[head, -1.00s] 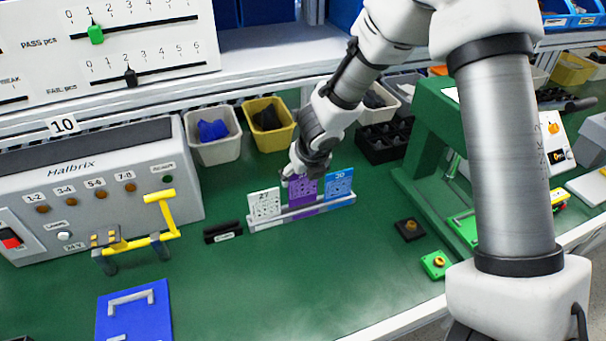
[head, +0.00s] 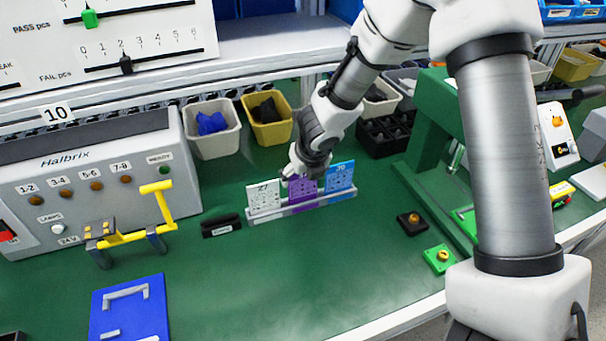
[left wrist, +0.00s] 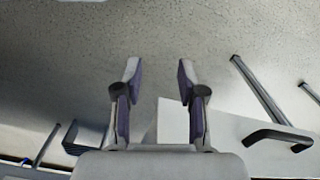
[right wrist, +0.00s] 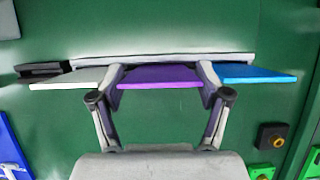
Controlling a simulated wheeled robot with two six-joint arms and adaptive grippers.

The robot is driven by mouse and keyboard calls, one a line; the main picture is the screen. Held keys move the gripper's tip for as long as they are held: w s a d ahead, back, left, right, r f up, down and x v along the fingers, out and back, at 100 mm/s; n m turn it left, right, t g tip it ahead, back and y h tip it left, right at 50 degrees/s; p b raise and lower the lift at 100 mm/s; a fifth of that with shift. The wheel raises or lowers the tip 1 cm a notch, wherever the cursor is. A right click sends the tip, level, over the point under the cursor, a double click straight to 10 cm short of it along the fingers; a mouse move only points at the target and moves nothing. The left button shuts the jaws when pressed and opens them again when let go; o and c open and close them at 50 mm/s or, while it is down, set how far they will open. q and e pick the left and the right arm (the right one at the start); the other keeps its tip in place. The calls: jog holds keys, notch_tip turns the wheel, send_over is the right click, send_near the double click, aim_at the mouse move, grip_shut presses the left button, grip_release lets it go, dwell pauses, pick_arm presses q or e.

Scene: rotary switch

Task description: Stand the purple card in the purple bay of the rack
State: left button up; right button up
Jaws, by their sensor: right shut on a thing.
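The purple card (head: 302,188) stands upright in the middle of the rack (head: 290,212), between a white card (head: 263,197) on the left and a blue card (head: 340,176) on the right. My right gripper (head: 297,174) is at the card's top edge. In the right wrist view my right gripper (right wrist: 160,78) has one finger on each side of the purple card (right wrist: 160,76) and is shut on it. The purple bay itself is mostly hidden by the card. My left gripper (left wrist: 158,75) shows only in the left wrist view, open and empty.
A black labelled block (head: 221,225) lies left of the rack. A grey test box (head: 80,190) with a yellow handle stands further left, a blue plate (head: 130,312) in front. A green press (head: 425,150) stands right. The green mat before the rack is clear.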

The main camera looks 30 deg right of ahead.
jog(key=shift+f+b, duration=0.3)
jog(key=shift+f, duration=0.1)
jog(key=o, duration=1)
jog(key=shift+c, duration=0.2)
jog(key=shift+r, duration=0.15)
jog(key=v, duration=1.1)
jog(key=shift+s+r, duration=0.2)
jog(key=shift+r, duration=0.15)
notch_tip(320, 180, up, 9)
jog(key=p, duration=1)
